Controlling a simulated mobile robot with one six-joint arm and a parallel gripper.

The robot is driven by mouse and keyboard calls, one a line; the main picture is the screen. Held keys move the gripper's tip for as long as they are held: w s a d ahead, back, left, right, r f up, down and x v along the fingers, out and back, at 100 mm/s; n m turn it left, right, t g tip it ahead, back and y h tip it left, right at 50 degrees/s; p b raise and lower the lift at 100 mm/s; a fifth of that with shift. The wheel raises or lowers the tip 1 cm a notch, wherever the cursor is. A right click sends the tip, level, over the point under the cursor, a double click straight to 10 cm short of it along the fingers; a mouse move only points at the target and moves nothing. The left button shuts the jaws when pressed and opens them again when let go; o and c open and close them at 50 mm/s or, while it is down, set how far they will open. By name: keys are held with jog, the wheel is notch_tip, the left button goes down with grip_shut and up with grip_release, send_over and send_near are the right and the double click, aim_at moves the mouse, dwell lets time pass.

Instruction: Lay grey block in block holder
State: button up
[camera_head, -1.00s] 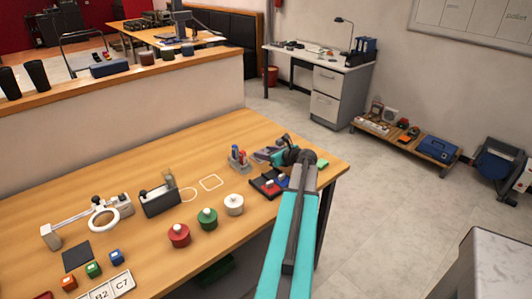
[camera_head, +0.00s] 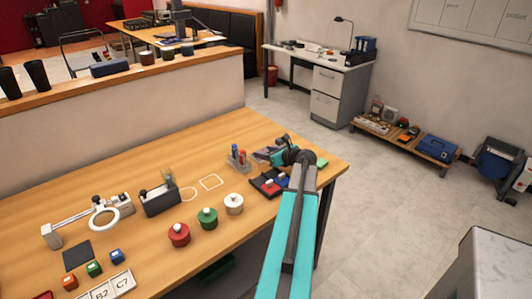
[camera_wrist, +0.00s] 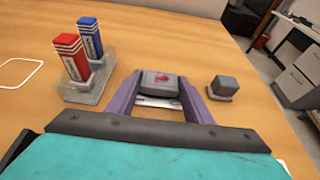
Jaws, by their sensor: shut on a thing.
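My gripper (camera_wrist: 160,100) has its two purple fingers shut on a grey block (camera_wrist: 160,80) with a red arrow mark on its face. In the head view my gripper (camera_head: 258,156) is over the far right part of the wooden table, and the block there is too small to make out. The block holder, a dark tray (camera_head: 267,191), lies on the table just in front of my gripper, with a red and a blue block in it. My arm covers part of its right side. I cannot make out the tray in the wrist view.
A clear stand (camera_wrist: 88,88) with a red and a blue marker-like item stands left of my gripper. A small grey cube (camera_wrist: 223,85) is to the right.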

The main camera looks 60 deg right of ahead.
jog(key=shift+a+f, duration=0.2)
jog(key=shift+f, duration=0.15)
